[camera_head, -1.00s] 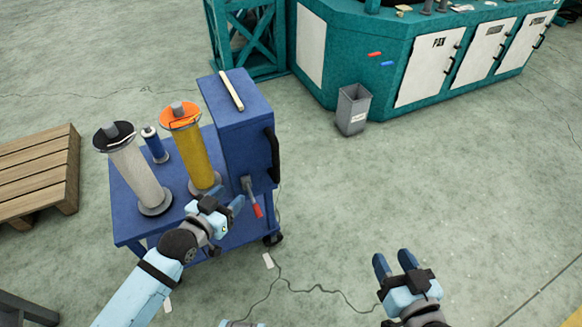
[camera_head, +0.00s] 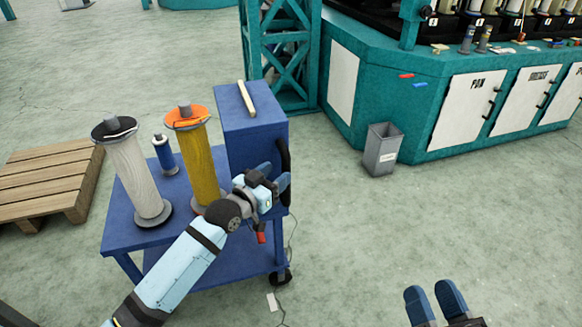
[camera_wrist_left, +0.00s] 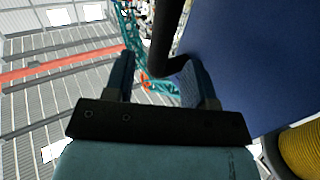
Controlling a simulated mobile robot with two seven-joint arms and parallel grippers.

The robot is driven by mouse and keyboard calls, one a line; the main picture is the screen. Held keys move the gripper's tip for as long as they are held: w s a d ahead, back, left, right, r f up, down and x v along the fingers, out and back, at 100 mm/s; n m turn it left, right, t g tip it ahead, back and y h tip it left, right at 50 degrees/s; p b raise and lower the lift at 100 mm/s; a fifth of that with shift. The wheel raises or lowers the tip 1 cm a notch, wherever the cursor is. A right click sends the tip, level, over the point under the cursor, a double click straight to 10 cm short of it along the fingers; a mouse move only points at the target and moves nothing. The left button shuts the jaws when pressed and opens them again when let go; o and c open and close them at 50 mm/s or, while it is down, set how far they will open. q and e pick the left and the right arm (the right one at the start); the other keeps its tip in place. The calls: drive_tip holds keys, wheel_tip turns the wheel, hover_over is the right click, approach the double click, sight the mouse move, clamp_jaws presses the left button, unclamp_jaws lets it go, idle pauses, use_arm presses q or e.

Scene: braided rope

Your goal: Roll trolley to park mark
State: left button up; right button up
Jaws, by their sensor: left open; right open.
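The blue trolley (camera_head: 135,240) stands left of centre in the head view, with a tall blue box section (camera_head: 250,130) at its right. A black handle (camera_head: 284,158) is on the box's right side. My left gripper (camera_head: 282,184) is open at the handle's lower part. In the left wrist view the black handle (camera_wrist_left: 166,45) runs between the spread fingers (camera_wrist_left: 158,80), beside the blue panel (camera_wrist_left: 245,50). A red-tipped lever (camera_head: 262,238) shows below the gripper, partly hidden. My right gripper (camera_head: 436,300) is open and empty over the floor. No park mark is visible.
A white spool (camera_head: 140,175), a yellow spool (camera_head: 195,160) and a small blue spool (camera_head: 165,155) stand on the trolley. A wooden pallet (camera_head: 45,180) lies left. A grey bin (camera_head: 381,150) and teal machine (camera_head: 385,90) stand behind right. Floor at right is clear.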

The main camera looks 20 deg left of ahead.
sight(283, 169)
use_arm(q)
drive_tip(key=b+x, duration=0.1)
drive_tip(key=x, duration=0.5)
drive_tip(key=shift+w, duration=0.1)
use_arm(e)
drive_tip(key=shift+w+a+f+g, duration=0.15)
drive_tip(key=shift+f+g, duration=0.15)
drive_tip(key=shift+f, duration=0.65)
use_arm(q)
drive_tip(key=shift+c, duration=0.3)
clamp_jaws()
